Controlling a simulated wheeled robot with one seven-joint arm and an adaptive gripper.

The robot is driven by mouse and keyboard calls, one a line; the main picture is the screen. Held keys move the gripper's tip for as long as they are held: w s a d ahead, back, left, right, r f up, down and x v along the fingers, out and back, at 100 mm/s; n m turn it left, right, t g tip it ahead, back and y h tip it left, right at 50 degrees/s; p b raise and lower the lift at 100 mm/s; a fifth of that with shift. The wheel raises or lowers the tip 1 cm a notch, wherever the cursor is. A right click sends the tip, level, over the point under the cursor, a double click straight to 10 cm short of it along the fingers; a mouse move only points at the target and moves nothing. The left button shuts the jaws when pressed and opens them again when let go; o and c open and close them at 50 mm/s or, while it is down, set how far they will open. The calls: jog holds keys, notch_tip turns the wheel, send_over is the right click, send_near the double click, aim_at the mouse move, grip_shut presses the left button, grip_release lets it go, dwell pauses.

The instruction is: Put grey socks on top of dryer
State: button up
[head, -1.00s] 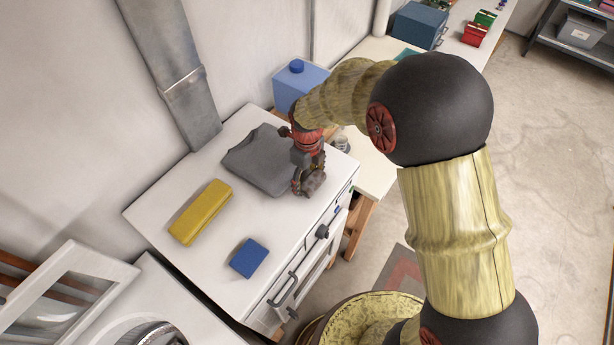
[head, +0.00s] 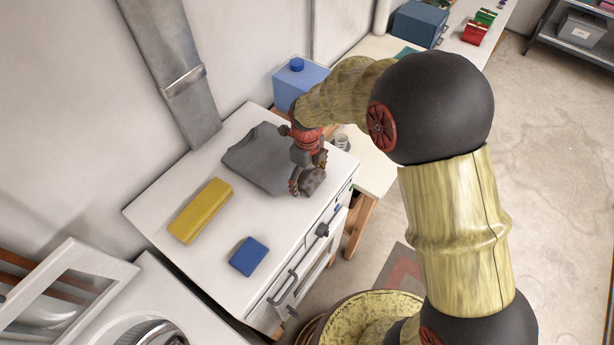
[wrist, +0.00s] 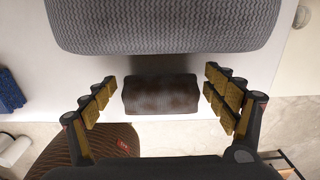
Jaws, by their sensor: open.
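The grey socks (wrist: 161,94) appear as a dark grey-brown roll between the two fingers of my gripper (wrist: 166,97) in the wrist view. Gaps show between the roll and both fingers. In the head view, the roll (head: 313,181) lies at the right front edge of a white-topped unit (head: 200,265), with my gripper (head: 309,175) low over it. My gripper is open. The unit has a knob and handles on its front; I cannot tell for certain whether it is the dryer.
A folded grey garment (head: 258,160) lies just beside the socks. A yellow block (head: 201,210) and a blue block (head: 248,256) lie nearer on the same top. A blue jug (head: 297,82) stands behind. A white machine (head: 160,290) is at lower left.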

aim_at(307, 175)
jog(key=s+d+r+n+t+b, duration=0.1)
jog(key=s+d+r+n, duration=0.15)
jog(key=r, duration=0.65)
jog(key=s+d+r+n, duration=0.1)
jog(key=d+r+n, duration=0.15)
jog(key=r, duration=0.75)
jog(key=s+d+r+n+t, duration=0.2)
jog(key=s+d+n, duration=0.4)
jog(key=s+n, duration=0.3)
jog(key=s+d+r+n+t, duration=0.2)
jog(key=s+d+r+n, duration=0.3)
jog(key=s+n, duration=0.4)
jog(key=n, duration=0.2)
jog(key=shift+s+d+r+n+t, duration=0.2)
jog(key=shift+d+n+t, duration=0.1)
jog(key=shift+d, duration=0.1)
notch_tip(307, 175, down, 21)
jog(key=b, duration=2.1)
